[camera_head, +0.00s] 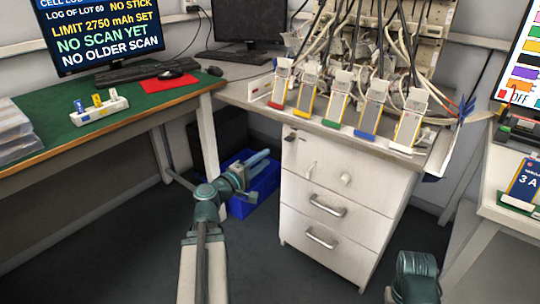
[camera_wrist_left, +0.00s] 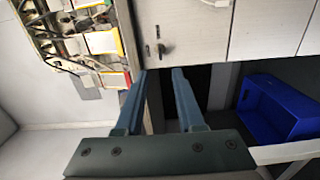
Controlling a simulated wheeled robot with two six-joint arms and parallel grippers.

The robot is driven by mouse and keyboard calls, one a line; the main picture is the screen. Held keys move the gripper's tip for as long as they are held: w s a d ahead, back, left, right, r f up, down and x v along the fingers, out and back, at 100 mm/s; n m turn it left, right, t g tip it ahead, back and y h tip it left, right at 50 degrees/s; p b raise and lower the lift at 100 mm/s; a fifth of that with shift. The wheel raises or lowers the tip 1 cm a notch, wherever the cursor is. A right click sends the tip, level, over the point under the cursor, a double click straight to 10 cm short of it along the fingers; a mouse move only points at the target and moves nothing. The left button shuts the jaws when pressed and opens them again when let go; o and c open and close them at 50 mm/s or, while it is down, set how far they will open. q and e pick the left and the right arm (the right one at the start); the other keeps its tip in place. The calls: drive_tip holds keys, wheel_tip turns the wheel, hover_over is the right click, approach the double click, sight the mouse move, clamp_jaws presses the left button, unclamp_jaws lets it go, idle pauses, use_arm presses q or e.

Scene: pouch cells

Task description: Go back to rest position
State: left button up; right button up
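The cabinet's white front (camera_wrist_left: 190,25) and the blue bin (camera_wrist_left: 283,107) lie beyond the fingers. A teal joint of my right arm shows at the lower right in the head view, but my right gripper does not show.
Several grey-white pouches with coloured ends (camera_head: 340,98) stand along the middle bench, before a cable rack (camera_head: 395,40). A green-topped table (camera_head: 150,98) at left bears a white block with coloured tabs (camera_head: 99,110). A white table (camera_head: 495,205) stands at right. Dark floor is open in front.

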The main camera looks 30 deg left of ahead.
use_arm(q)
drive_tip(key=shift+s, duration=0.25)
idle(0.3)
drive_tip(key=d+f+m+g+h+p, duration=0.1)
drive_tip(key=d+f+m+g+h, duration=0.35)
drive_tip(key=d, duration=0.85)
drive_tip(key=d+f+m+g+h+p, duration=0.15)
drive_tip(key=d+f+m+g, duration=0.5)
drive_tip(key=d, duration=0.65)
drive_tip(key=s+d+f+m+g+y+p, duration=0.1)
drive_tip(key=s+d+f+m+g+y, duration=0.2)
drive_tip(key=s+d+m+g+y, duration=0.25)
drive_tip(key=s+d+f+m+g+y+p, duration=0.1)
drive_tip(key=s+d+f+m+g+y, duration=0.2)
drive_tip(key=s+d+m, duration=0.4)
wheel_tip(320, 180, up, 38)
drive_tip(key=a+n+t+p, duration=0.1)
drive_tip(key=n+p, duration=0.1)
drive_tip(key=p, duration=3.6)
drive_tip(key=shift+s+n, duration=0.35)
drive_tip(key=shift+f, duration=0.15)
